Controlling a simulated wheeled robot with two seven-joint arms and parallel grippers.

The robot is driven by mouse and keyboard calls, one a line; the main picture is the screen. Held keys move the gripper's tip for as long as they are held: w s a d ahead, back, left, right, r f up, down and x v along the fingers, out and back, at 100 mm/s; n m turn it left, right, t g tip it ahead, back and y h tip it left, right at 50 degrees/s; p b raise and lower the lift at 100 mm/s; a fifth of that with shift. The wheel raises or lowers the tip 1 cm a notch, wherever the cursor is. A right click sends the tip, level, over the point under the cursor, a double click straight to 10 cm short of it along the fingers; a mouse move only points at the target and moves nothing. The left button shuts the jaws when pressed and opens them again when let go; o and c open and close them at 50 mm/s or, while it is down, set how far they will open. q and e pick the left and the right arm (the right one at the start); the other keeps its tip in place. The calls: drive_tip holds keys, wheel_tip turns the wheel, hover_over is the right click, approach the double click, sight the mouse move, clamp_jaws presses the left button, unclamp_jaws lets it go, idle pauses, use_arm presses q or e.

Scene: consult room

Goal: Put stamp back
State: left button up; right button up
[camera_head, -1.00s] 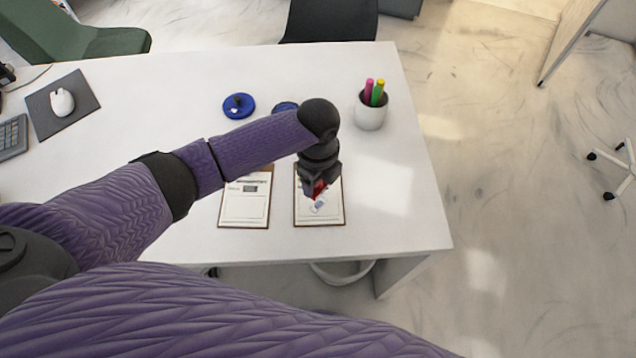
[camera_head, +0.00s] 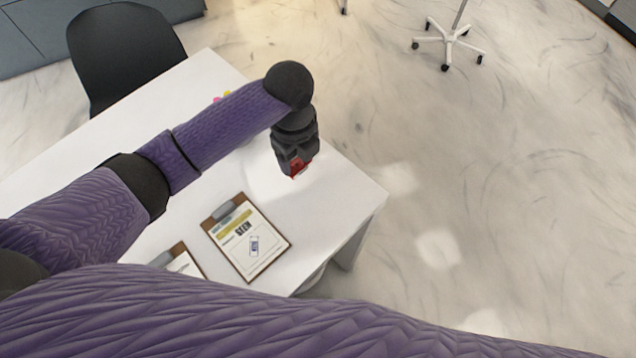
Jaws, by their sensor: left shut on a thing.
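My left gripper (camera_head: 298,168) is shut on a red stamp (camera_head: 299,171), of which only a small red part shows below the dark jaws. It is over the right part of the white table (camera_head: 335,190), beyond and to the right of a clipboard (camera_head: 273,252). The clipboard's paper carries a blue mark. I cannot tell how high the stamp is above the table. The blue round items are not in view now. My right gripper is not in view.
A black chair (camera_head: 125,50) stands behind the table. The table's right corner is clear.

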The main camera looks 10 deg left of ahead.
use_arm(q)
wheel_tip(320, 180, down, 10)
drive_tip(key=b, duration=0.4)
drive_tip(key=shift+r, duration=0.1)
drive_tip(key=shift+f, duration=0.2)
drive_tip(key=o, duration=1)
drive_tip(key=shift+d, duration=0.1)
drive_tip(key=shift+c, duration=0.2)
wheel_tip(320, 180, up, 12)
drive_tip(key=p, duration=0.4)
drive_tip(key=shift+p, duration=0.4)
drive_tip(key=shift+r, duration=0.25)
